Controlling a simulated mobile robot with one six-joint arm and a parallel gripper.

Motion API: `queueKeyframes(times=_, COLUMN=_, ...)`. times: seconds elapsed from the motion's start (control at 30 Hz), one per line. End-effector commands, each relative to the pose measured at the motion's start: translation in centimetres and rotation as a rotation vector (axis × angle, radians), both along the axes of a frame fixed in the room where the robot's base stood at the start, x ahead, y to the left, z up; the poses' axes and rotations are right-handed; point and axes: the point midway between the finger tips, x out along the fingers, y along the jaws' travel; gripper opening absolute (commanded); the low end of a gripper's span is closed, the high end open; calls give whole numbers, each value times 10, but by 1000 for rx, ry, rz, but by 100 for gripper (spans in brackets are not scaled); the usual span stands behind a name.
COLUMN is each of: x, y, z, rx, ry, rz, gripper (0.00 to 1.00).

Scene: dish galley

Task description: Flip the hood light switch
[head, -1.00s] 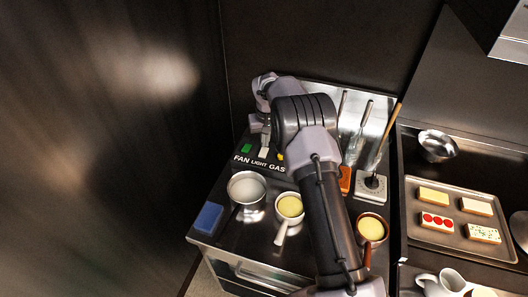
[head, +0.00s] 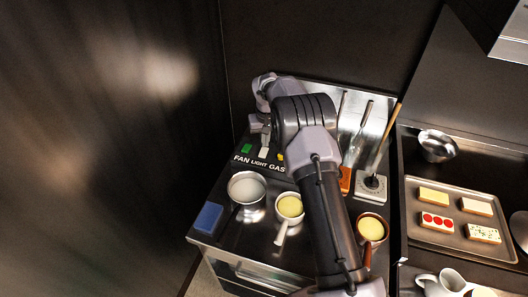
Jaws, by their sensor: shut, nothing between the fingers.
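The white light switch (head: 264,152) stands above the word LIGHT on the dark panel, between the green fan switch (head: 247,148) and the yellow gas switch (head: 281,157), which my arm partly covers. My gripper (head: 265,136) is shut and empty, pointing down just above and behind the light switch. I cannot tell whether its tips touch the switch. Which way the switch is tipped is too small to tell.
A steel pot (head: 246,188), two small pans of yellow food (head: 290,206) (head: 371,229) and a blue sponge (head: 208,218) stand on the counter in front. Upright utensils (head: 361,135) stand right of my arm. A tray (head: 412,222) of decorated slices lies farther right.

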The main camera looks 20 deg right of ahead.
Motion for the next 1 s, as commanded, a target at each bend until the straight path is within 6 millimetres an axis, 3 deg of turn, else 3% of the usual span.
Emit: queueKeyframes(times=1.0, x=0, y=0, z=-12, rx=0, ry=0, rz=0, gripper=0)
